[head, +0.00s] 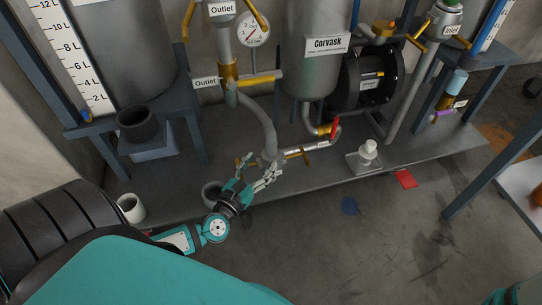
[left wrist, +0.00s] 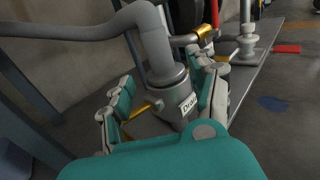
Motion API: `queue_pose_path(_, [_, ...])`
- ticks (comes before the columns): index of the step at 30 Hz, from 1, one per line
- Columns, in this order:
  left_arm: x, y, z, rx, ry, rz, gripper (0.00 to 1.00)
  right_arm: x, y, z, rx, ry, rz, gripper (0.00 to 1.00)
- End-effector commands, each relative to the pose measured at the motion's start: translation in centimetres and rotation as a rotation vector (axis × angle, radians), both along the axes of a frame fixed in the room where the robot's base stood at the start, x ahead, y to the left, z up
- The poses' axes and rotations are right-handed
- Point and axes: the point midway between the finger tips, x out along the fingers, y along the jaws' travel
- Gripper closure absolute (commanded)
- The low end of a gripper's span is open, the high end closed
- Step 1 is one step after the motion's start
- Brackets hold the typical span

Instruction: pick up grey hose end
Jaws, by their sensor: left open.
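The grey hose (head: 262,118) hangs from the outlet pipe and curves down to its end (head: 269,154) low by the grey platform. My left gripper (head: 258,177) is open, just in front of the hose end. In the left wrist view its fingers (left wrist: 164,105) stand on either side of the fitting; contact is unclear. My right gripper is not in view.
A red-handled valve (head: 334,129) and pipe stand right of the hose end. A grey cup (head: 211,194) is left of my gripper, a white cup (head: 130,208) farther left. The floor in front is mostly clear.

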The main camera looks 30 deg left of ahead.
Motion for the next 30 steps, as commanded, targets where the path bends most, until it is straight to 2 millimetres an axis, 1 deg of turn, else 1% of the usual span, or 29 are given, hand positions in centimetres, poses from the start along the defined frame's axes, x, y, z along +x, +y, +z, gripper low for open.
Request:
queue_pose_path(1, [0.6, 0.0, -0.1, 0.0, -0.001, 0.0, 0.41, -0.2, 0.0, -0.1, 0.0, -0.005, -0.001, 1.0])
queue_pose_path(7, [1.8, 0.1, 0.1, -0.001, -0.002, 0.0, 0.41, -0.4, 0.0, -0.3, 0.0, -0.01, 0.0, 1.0])
queue_pose_path(12, [4.4, 0.2, 0.7, -0.002, -0.004, -0.001, 0.41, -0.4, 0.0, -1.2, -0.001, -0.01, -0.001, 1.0])
queue_pose_path(15, [5.7, 0.3, 0.6, 0.0, -0.002, 0.0, 0.41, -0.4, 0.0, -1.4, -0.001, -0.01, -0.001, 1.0])
queue_pose_path(19, [6.3, 0.3, 0.7, 0.0, 0.0, -0.001, 0.41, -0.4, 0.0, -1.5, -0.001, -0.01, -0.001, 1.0])
queue_pose_path(25, [6.3, 0.3, 0.7, 0.001, 0.001, -0.001, 0.41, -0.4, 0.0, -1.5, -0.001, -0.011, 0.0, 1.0])
queue_pose_path(30, [6.3, 0.3, 0.7, 0.001, 0.001, -0.001, 0.63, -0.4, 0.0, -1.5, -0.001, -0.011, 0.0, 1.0])
